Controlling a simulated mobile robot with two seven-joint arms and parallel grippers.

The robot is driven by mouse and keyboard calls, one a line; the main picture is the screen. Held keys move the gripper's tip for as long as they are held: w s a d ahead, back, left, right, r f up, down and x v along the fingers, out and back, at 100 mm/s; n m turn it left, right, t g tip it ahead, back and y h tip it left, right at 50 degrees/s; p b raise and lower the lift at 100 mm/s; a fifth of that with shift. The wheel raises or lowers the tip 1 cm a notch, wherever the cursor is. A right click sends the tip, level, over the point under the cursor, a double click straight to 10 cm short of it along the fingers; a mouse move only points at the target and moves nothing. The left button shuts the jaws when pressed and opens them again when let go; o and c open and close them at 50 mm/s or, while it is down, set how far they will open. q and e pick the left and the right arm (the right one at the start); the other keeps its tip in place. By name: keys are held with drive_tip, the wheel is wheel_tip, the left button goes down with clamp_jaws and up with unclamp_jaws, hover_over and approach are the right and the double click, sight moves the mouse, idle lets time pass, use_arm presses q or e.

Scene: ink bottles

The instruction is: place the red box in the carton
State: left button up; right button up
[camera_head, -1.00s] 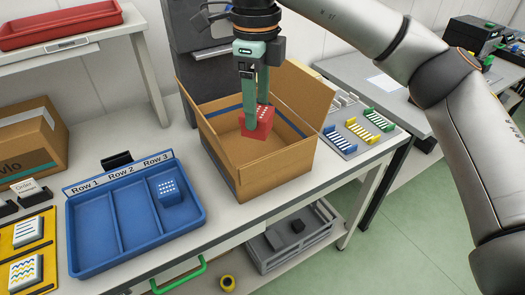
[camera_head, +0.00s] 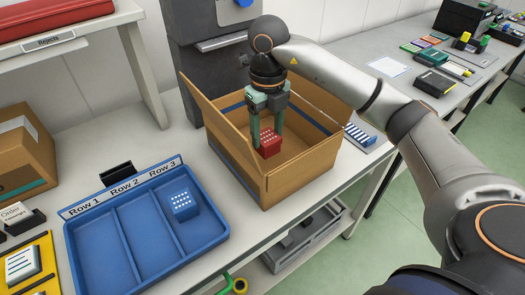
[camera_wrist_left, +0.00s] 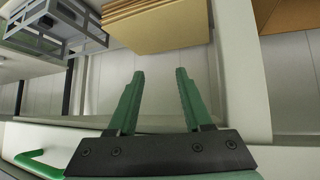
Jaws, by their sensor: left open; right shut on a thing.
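The red box (camera_head: 268,144), with white marks on its top, is inside the open brown carton (camera_head: 295,180). My right gripper (camera_head: 267,128) reaches down into the carton from above and is shut on the red box. Whether the box touches the carton floor cannot be told. My left gripper (camera_wrist_left: 158,100) shows only in the left wrist view; its two green fingers are apart with nothing between them.
A blue tray (camera_head: 80,248) with three rows stands left of the carton, with a blue box (camera_head: 183,206) in Row 3. A dark grey machine (camera_head: 195,60) stands behind the carton. Its raised flaps edge the opening. A red bin (camera_head: 50,18) lies on the shelf.

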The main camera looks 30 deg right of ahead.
sight(267, 150)
drive_tip(key=shift+f, duration=2.85)
drive_tip(key=shift+f, duration=0.2)
drive_tip(key=o, duration=1.4)
drive_tip(key=shift+r, duration=0.1)
wheel_tip(267, 150, up, 12)
drive_tip(key=shift+a+r+p, duration=0.1)
drive_tip(key=shift+r+p, duration=0.05)
drive_tip(key=shift+p, duration=0.65)
